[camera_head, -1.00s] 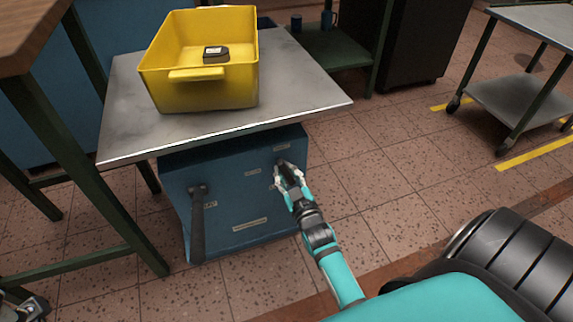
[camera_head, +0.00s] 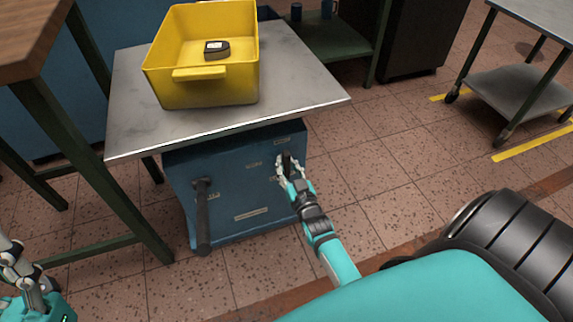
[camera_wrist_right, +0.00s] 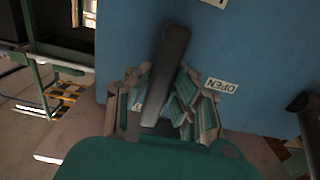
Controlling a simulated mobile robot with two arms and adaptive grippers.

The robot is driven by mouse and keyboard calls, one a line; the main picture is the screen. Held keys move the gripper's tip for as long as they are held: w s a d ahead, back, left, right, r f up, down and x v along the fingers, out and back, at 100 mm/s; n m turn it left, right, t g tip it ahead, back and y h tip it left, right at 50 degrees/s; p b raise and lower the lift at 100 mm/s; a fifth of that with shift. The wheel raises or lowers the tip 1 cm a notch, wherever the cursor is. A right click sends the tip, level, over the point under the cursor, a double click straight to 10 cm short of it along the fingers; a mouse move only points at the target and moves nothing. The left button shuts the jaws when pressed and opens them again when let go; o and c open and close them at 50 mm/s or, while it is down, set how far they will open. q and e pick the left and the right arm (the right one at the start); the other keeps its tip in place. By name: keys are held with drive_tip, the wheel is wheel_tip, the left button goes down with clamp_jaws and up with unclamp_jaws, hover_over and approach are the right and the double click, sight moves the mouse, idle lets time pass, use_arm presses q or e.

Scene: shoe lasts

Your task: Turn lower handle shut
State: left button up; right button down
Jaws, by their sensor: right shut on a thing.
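A blue cabinet (camera_head: 232,215) under a metal tabletop carries two dark handles. The left handle (camera_head: 202,218) hangs straight down on its front. The right handle (camera_head: 287,160) is partly hidden by my right gripper (camera_head: 289,170), which is shut on it. In the right wrist view this dark handle (camera_wrist_right: 172,65) stands between the fingers of the gripper (camera_wrist_right: 165,103), leaning slightly right at its top.
A yellow bin (camera_head: 205,88) with a small dark object (camera_head: 217,49) in it stands on the metal tabletop (camera_head: 300,90). A wooden-topped table (camera_head: 30,35) with green legs is at the left. A grey cart (camera_head: 520,90) is at the right. The tiled floor between is clear.

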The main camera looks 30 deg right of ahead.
drive_tip(key=shift+f, duration=0.1)
drive_tip(key=c, duration=1.2)
unclamp_jaws()
drive_tip(key=v, duration=1.2)
